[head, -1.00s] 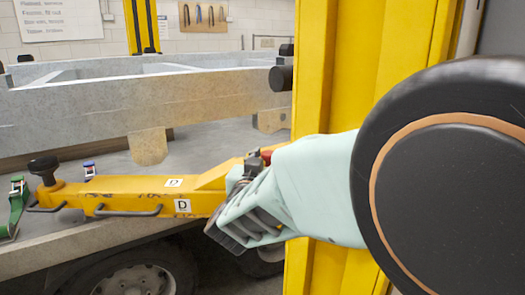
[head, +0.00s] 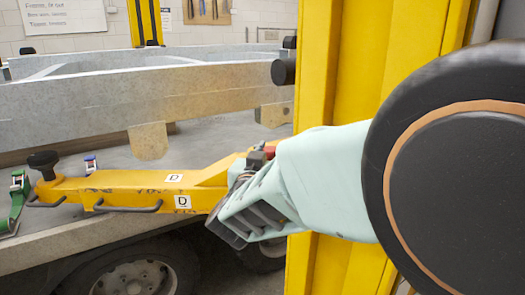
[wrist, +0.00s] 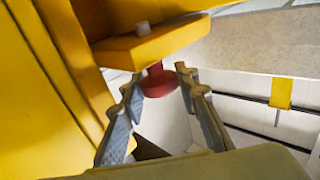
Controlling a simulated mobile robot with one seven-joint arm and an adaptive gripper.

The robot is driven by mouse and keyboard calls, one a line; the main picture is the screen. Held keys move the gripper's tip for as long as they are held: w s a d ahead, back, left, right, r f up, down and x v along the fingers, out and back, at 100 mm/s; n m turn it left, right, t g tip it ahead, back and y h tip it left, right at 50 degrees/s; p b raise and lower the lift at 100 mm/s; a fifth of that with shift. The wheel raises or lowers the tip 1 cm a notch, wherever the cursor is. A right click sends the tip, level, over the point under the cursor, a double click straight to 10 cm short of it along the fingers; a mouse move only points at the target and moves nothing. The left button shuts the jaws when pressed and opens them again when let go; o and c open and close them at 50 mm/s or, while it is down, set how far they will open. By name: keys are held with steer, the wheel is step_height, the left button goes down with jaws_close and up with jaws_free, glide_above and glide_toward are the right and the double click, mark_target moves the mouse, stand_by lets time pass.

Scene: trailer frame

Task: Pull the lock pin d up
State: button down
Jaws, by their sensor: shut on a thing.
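The lock pin shows as a red knob with a stem (wrist: 158,82) under a yellow bracket (wrist: 150,45) in the wrist view. My gripper (wrist: 157,77) has a finger on each side of the knob and is shut on it. In the head view, my gripper (head: 238,190) is at the right end of the yellow arm (head: 130,188) marked D, against the yellow post. A little red (head: 269,149) shows just above it there. The gripper's cover hides most of the grip in the head view.
The yellow post (head: 335,90) stands close behind my gripper. A grey slab frame (head: 100,105) lies across the trailer bed (head: 195,150). A black knob (head: 43,162) tops the yellow arm's left end, beside a green strap ratchet (head: 17,200). A wheel (head: 135,280) is below.

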mark_target(271, 148)
steer(key=shift+r, duration=0.15)
steer(key=shift+r+p, duration=1.65)
steer(key=shift+p, duration=0.05)
steer(key=c, duration=1.8)
jaws_free()
steer(key=shift+r, duration=0.1)
steer(key=shift+o, duration=0.2)
steer(key=shift+f, duration=0.2)
